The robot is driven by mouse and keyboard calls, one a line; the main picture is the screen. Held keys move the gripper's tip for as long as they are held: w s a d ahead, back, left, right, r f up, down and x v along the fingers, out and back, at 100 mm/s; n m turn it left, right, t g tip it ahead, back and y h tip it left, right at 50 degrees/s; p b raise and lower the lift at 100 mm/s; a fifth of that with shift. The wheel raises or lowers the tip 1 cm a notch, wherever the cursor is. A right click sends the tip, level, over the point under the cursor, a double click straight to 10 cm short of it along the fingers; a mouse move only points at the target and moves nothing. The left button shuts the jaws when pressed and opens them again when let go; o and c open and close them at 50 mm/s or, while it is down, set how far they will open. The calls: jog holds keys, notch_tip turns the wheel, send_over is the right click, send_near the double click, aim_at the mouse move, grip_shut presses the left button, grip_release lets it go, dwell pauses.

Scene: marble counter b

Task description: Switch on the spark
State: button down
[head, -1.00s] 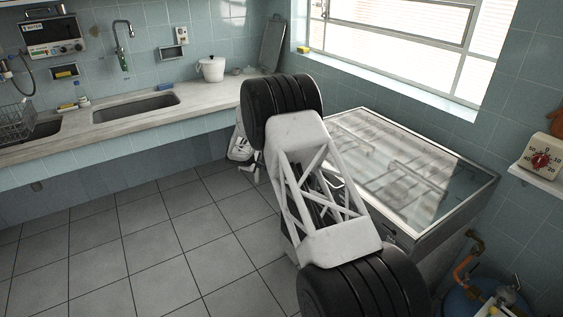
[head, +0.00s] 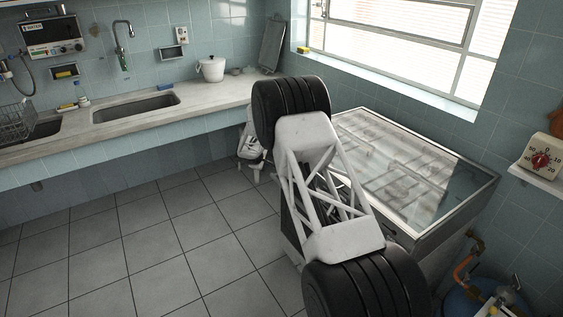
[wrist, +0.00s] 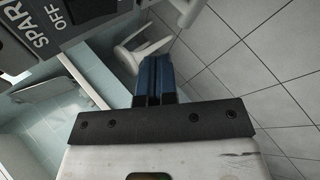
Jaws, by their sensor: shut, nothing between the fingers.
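A dark control panel (wrist: 85,12) fills the upper left corner of the wrist view, with "SPARK" and "OFF" lettering, cut off by the frame edge. No contact with the panel shows. In the head view, my arm covers much of the front of the stove (head: 488,190), and its spark control is hidden there.
A white stool-like thing (wrist: 140,45) shows beyond the fingertips. Grey tiled floor (head: 150,230) is open to the left of my arm. A counter with a sink (head: 135,107) runs along the back. A red-dial timer (head: 541,160) sits on the right shelf, above a blue gas cylinder (head: 465,303).

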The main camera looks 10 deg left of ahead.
jog(key=shift+w+d+f, duration=0.15)
jog(key=shift+w+d, duration=0.65)
jog(key=shift+w+d+f, duration=0.15)
jog(key=shift+w+d, duration=0.65)
jog(key=shift+w+d, duration=0.5)
jog(key=shift+d, duration=0.05)
dwell(2.1)
jog(key=shift+s+a, duration=0.1)
jog(key=shift+a, duration=0.05)
jog(key=shift+s+a, duration=0.4)
jog(key=shift+s+a, duration=0.1)
dwell(0.6)
jog(key=shift+s+a+r, duration=0.15)
jog(key=shift+s+a, duration=0.7)
jog(key=shift+s+a+r, duration=0.15)
jog(key=shift+s+a, duration=0.65)
